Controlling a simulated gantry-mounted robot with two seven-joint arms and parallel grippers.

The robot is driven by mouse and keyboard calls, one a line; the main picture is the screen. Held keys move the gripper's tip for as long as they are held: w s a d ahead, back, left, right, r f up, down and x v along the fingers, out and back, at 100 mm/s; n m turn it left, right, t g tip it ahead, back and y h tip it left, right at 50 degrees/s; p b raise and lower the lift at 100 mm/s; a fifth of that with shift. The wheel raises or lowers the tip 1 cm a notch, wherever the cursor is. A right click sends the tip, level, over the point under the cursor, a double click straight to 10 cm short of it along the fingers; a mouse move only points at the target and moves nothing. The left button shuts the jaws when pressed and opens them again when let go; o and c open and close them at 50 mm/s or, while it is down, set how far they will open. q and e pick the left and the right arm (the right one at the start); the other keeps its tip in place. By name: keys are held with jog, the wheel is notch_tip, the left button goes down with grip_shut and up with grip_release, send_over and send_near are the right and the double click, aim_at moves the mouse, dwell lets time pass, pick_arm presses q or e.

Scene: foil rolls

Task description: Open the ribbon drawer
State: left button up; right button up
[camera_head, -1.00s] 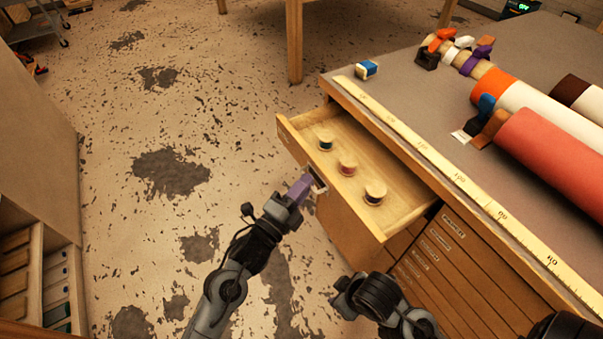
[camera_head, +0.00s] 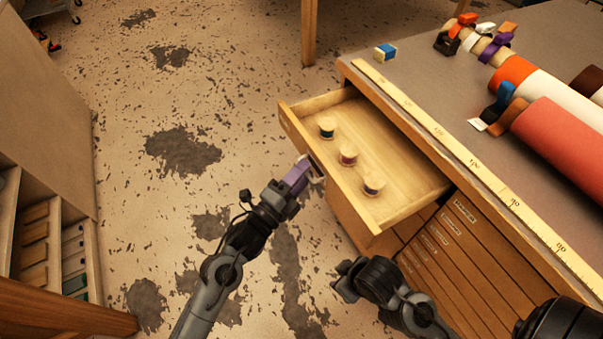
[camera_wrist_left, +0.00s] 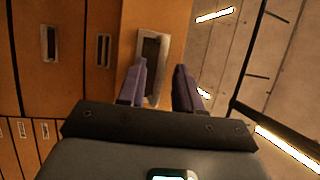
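The ribbon drawer (camera_head: 412,207) is pulled out from the top of the wooden cabinet. My left gripper (camera_head: 303,174) is at the drawer's metal handle (camera_head: 317,168) on the front panel. In the left wrist view its purple fingers (camera_wrist_left: 160,88) are apart, with the handle (camera_wrist_left: 153,62) at and between their tips; contact is unclear.
The cabinet top (camera_head: 440,70) holds a yellow measuring tape (camera_head: 440,130), large rolls (camera_head: 565,150) and a small blue spool (camera_head: 385,52). Shut drawers (camera_head: 470,250) lie below. Floor left of the drawer is clear; a shelf unit (camera_head: 50,245) stands at far left.

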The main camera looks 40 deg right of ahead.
pick_arm(q)
jog(key=p+v, duration=0.2)
jog(key=v, duration=0.9)
jog(key=shift+p, duration=0.4)
jog(key=shift+d, duration=0.1)
